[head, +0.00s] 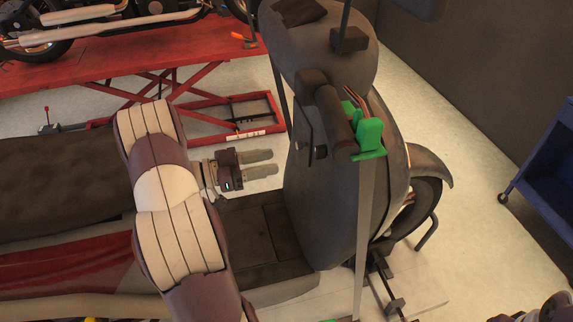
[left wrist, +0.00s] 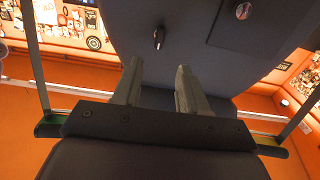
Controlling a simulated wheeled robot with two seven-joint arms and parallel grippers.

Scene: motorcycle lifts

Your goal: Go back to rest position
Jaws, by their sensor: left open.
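My left gripper (head: 262,163) reaches in from the left over the scooter's dark footboard. Its two light fingers point right toward the grey front shield (head: 325,220) of the scooter, with a small gap visible before it. In the left wrist view the gripper (left wrist: 157,88) is open with nothing between its fingers. The grey scooter panel (left wrist: 200,60) lies beyond them, with a small dark knob (left wrist: 158,38) on it. My right gripper cannot be made out; a piece of my right arm shows at the bottom right corner of the head view.
A green clamp (head: 369,138) sits at the scooter's front on a grey upright post (head: 364,230). A red motorcycle lift (head: 180,55) stands behind. A blue cart (head: 545,180) is at the right. Pale floor (head: 480,200) is open between scooter and cart.

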